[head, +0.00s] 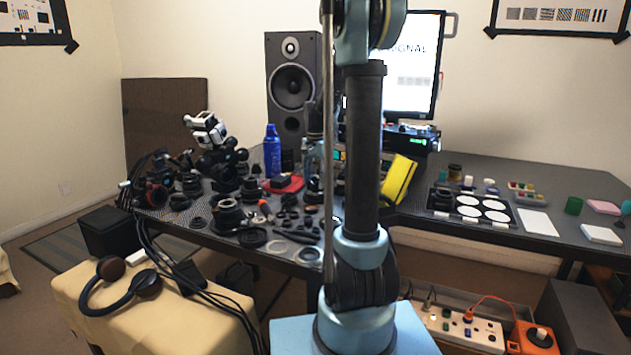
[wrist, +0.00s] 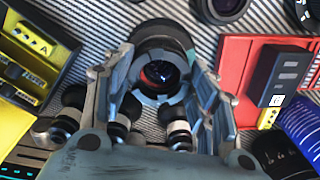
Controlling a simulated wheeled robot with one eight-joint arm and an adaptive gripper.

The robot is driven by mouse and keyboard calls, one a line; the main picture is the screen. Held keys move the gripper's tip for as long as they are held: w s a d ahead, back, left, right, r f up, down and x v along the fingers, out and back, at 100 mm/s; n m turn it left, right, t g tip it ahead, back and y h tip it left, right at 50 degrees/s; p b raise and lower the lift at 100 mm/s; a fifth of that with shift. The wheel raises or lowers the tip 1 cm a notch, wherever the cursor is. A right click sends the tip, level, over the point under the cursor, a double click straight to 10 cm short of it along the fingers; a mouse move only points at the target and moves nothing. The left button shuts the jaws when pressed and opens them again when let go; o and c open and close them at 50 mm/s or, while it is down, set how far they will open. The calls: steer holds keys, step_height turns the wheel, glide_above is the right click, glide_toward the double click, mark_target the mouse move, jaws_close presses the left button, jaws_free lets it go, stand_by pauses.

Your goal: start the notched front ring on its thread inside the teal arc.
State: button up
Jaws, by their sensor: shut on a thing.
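In the wrist view my gripper (wrist: 160,62) has its two grey fingers closed in on either side of a round part. This is a grey ring with gaps in its rim, which looks like the notched front ring (wrist: 176,98). A wider black barrel or ring (wrist: 160,32) shows just beyond it, and dark glass with a red arc (wrist: 158,75) shows through the middle. I cannot tell whether the ring touches the barrel or sits level on it.
Small black-and-silver cylinders (wrist: 180,133) stand close under the fingers. A red case (wrist: 262,78) is close on the right, a yellow-edged box (wrist: 38,50) on the left. In the head view many lens parts crowd the bench around a red tray (head: 284,184); a blue bottle (head: 271,150) stands behind.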

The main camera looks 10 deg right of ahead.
steer(key=shift+f, duration=0.35)
stand_by(0.7)
steer(key=o, duration=1.4)
steer(key=shift+c, duration=0.2)
steer(key=shift+r, duration=0.15)
